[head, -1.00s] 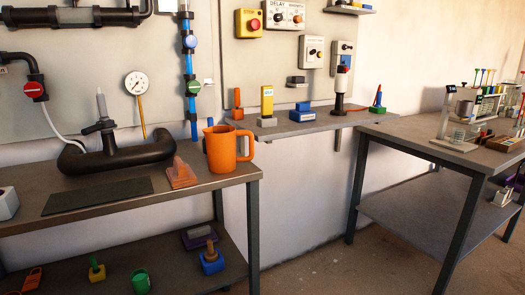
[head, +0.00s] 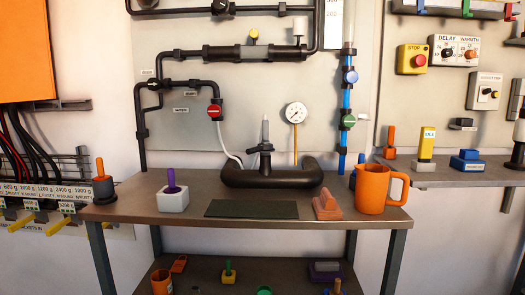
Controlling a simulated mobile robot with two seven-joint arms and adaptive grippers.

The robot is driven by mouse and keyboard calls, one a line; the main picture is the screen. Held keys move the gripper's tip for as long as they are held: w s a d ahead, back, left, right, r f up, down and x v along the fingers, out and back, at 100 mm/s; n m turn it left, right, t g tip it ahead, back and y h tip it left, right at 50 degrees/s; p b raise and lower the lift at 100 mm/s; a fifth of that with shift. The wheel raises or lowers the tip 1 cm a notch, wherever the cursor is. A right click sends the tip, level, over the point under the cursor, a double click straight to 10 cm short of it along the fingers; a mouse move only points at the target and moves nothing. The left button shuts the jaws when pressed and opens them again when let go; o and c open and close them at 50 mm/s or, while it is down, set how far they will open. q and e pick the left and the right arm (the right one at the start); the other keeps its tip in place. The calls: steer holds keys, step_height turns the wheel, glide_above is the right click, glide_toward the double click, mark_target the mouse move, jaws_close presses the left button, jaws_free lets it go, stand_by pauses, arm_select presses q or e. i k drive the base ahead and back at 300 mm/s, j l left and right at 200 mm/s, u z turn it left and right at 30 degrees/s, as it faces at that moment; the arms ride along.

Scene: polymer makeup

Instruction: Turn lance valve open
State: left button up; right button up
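A black valve body with a side handle (head: 260,149) and an upright grey nozzle (head: 265,130) stands on a thick black curved pipe (head: 270,178) on the workbench. It may be the lance valve, but no readable label confirms this. A white hose (head: 230,157) runs from the curved pipe up to a red round valve knob (head: 214,111) on the wall piping. Neither of my grippers shows.
The grey workbench (head: 140,200) holds a dark mat (head: 252,209), a white block with a purple handle (head: 173,197), an orange jug (head: 372,188) and an orange wedge (head: 326,206). A gauge (head: 296,113) stands behind. An orange cabinet (head: 25,50) is at the left.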

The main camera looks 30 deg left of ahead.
mark_target(214, 110)
steer(key=u, duration=1.35)
